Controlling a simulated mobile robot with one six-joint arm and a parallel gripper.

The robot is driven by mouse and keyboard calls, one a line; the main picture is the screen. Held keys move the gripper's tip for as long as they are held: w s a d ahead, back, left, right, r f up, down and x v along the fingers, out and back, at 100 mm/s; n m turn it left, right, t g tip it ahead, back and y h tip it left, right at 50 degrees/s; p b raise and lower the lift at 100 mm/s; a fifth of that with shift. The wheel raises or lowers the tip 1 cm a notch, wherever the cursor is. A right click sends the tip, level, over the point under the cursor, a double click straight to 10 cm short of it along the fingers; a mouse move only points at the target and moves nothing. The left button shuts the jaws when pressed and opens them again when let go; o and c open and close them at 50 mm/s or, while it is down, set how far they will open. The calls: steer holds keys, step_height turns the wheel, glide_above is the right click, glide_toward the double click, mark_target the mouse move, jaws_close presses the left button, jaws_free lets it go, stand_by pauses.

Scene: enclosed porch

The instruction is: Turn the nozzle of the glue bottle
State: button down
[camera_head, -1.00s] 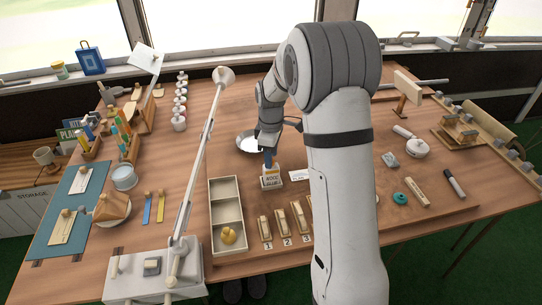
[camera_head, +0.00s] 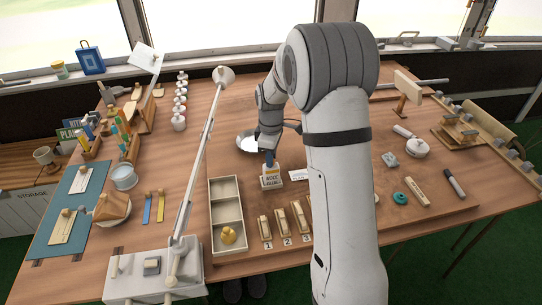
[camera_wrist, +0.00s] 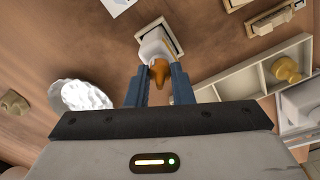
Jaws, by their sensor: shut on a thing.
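The glue bottle (camera_head: 271,180) is white with a wood glue label. It stands upright on a small square base on the workbench. Its orange nozzle (camera_wrist: 160,68) shows in the wrist view, above the white bottle body (camera_wrist: 154,44). My gripper (camera_head: 268,158) comes down on the bottle from above. In the wrist view its two blue fingers (camera_wrist: 158,76) are shut on the nozzle, one on each side. The nozzle is largely hidden by the fingers in the head view.
A divided tray (camera_head: 227,212) with a yellow knob-like piece stands left of the bottle. A lamp arm (camera_head: 200,165) rises at left.

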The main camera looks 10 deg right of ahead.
steer(key=shift+m, duration=0.3)
steer(key=m, duration=0.8)
steer(key=shift+m+b, duration=0.4)
steer(key=m, duration=0.4)
steer(key=shift+m, duration=2.2)
steer(key=c, duration=1.3)
jaws_free()
steer(key=shift+o, duration=0.2)
